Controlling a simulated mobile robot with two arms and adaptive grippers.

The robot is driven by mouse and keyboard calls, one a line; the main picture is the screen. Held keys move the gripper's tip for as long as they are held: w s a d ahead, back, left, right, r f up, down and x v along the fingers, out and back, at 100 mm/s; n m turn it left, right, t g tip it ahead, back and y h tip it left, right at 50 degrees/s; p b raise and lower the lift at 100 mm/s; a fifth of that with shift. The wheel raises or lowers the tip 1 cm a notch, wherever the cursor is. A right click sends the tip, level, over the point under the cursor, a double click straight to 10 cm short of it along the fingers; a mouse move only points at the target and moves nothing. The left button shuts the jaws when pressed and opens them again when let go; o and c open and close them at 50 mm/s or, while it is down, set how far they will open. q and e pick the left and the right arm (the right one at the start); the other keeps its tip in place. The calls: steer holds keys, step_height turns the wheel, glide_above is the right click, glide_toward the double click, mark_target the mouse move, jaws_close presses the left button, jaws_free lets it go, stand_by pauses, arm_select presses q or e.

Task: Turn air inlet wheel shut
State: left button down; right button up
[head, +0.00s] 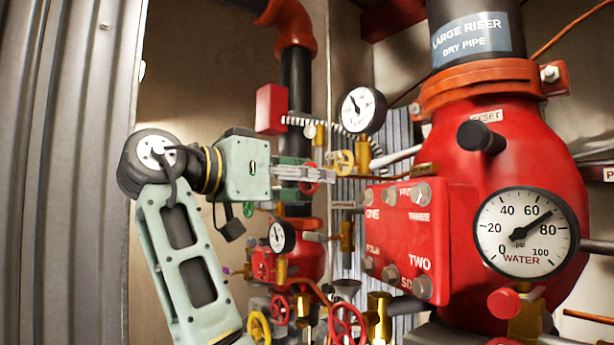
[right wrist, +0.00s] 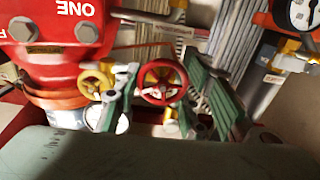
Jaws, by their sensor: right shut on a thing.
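My right gripper (head: 312,174) reaches in from the left in the head view, its jaws level and at a small red handwheel (head: 309,186). In the right wrist view the red spoked wheel (right wrist: 163,82) sits between the two green fingers, and the right gripper (right wrist: 165,98) is shut on it. The fingers hide part of the wheel in the head view. A yellow wheel (head: 344,162) is just right of the fingertips; it also shows in the right wrist view (right wrist: 97,78). I cannot read a label naming either wheel. My left gripper is not in view.
The large red valve body (head: 540,135) with its bolted plate (head: 420,240) stands close on the right. A water gauge (head: 527,233) and a smaller gauge (head: 362,109) face me. Several more wheels and pipes crowd below. A corrugated metal panel (head: 65,170) stands at the left.

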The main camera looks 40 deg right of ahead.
steer(key=shift+r+m, duration=0.15)
steer(key=shift+m, duration=1.15)
steer(key=o, duration=1.1)
steer(key=shift+s+d, duration=0.1)
steer(key=a, duration=0.8)
steer(key=s+a, duration=0.1)
steer(key=a, duration=0.3)
